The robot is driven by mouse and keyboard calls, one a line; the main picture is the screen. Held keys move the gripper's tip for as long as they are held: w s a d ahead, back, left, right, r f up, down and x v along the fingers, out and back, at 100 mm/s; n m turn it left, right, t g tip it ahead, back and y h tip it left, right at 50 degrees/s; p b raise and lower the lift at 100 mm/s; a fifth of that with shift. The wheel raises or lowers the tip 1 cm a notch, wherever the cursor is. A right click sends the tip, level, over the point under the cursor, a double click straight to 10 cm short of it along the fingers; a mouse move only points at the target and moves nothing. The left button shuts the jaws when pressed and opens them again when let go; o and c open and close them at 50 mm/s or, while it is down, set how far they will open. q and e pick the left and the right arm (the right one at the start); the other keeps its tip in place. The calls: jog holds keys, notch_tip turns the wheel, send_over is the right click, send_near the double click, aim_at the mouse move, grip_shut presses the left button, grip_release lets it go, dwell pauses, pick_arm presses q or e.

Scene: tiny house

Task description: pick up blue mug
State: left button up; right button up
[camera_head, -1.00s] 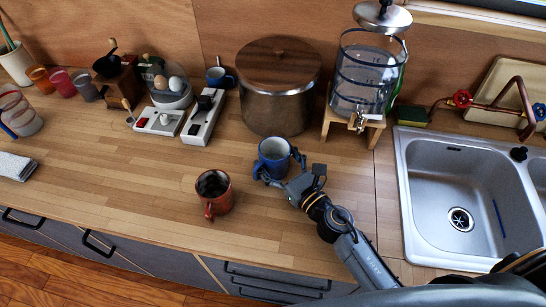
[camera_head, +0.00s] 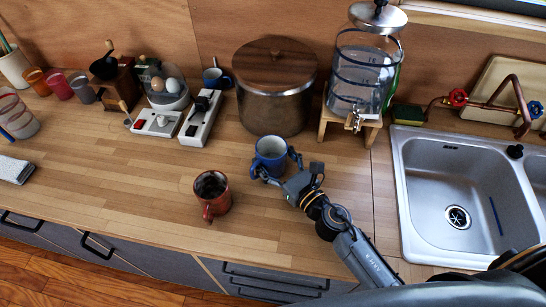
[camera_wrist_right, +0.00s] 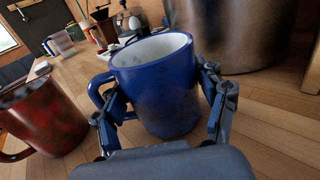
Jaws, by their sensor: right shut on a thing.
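The blue mug (camera_head: 270,157), white inside, is upright at the middle of the wooden counter. My right gripper (camera_head: 274,170) is shut on it, with one finger on each side of its body. In the right wrist view the blue mug (camera_wrist_right: 158,85) sits between the two fingers of my right gripper (camera_wrist_right: 165,112), and its handle points left beside the left finger. I cannot tell whether its base touches the counter. My left gripper is not in view.
A red mug (camera_head: 212,194) stands just left of the blue mug. A large pot (camera_head: 274,98) and a water dispenser (camera_head: 362,75) stand behind. Another blue mug (camera_head: 216,78) is by the back wall. The sink (camera_head: 455,190) is at right.

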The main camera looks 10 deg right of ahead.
jog(key=shift+r+p, duration=0.4)
jog(key=shift+r, duration=0.5)
jog(key=s+a+r+p, duration=0.5)
jog(key=s+a+r, duration=0.4)
jog(key=a+r, duration=0.1)
jog(key=shift+s+a+r, duration=0.15)
jog(key=shift+a+r, duration=0.05)
jog(key=shift+r, duration=0.1)
jog(key=s+d+f+m+h+b, duration=0.1)
jog(key=d+h+b, duration=0.1)
jog(key=d, duration=0.4)
jog(key=s+d+f+m+t+h+b, duration=0.1)
jog(key=d+m+h+b, duration=0.1)
jog(key=d, duration=0.4)
jog(key=s+d+f+m+h+b, duration=0.1)
jog(key=s+d+h+b, duration=0.1)
jog(key=d, duration=0.4)
jog(key=shift+d+f+m+h+b, duration=0.15)
jog(key=shift+d+m+h+b, duration=0.25)
jog(key=shift+h, duration=0.1)
